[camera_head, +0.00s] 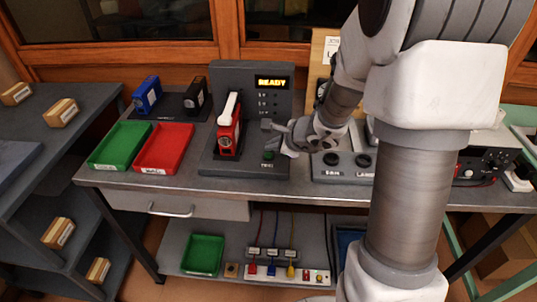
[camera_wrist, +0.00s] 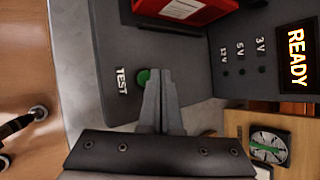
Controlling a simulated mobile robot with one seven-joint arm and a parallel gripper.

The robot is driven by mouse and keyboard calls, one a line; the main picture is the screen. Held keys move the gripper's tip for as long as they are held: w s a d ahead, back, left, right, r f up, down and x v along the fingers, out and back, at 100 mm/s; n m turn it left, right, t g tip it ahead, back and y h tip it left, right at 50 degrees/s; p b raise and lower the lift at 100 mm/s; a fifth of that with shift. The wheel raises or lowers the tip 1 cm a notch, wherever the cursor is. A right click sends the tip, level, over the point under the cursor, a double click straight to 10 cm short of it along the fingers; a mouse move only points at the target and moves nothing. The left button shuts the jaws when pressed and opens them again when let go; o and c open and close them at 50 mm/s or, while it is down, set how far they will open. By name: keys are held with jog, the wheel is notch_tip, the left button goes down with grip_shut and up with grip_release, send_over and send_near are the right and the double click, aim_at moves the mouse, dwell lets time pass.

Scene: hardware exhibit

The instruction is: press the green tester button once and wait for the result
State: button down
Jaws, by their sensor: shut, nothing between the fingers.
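The tester (camera_head: 252,105) is a dark grey stand with a base on the bench, its amber display (camera_head: 271,83) reading READY. The same display (camera_wrist: 297,57) shows sideways in the wrist view. The green button (camera_head: 268,155) is on the front right of the tester's base. In the wrist view the green button (camera_wrist: 143,76) is beside the TEST label, partly covered by my fingers. My gripper (camera_head: 270,125) is shut and empty, its fingertips (camera_wrist: 160,72) close to the button; I cannot tell whether they touch. A red pack (camera_head: 228,134) sits in the tester under a white lever (camera_head: 229,108).
Left of the tester are a green tray (camera_head: 118,143), a red tray (camera_head: 163,146), a blue pack (camera_head: 147,94) and a black pack (camera_head: 195,96). A grey panel with round dials (camera_head: 343,172) stands just right. A round gauge (camera_wrist: 268,147) shows in the wrist view.

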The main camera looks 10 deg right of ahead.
dwell(0.4)
jog(key=shift+f+b, duration=0.45)
jog(key=shift+b, duration=0.25)
jog(key=shift+f+b, duration=0.4)
jog(key=shift+b, duration=0.1)
dwell(0.4)
jog(key=shift+r, duration=0.1)
dwell(0.3)
jog(key=shift+r+p, duration=0.6)
jog(key=shift+r, duration=0.15)
notch_tip(320, 180, up, 5)
jog(key=p, duration=0.4)
dwell(0.6)
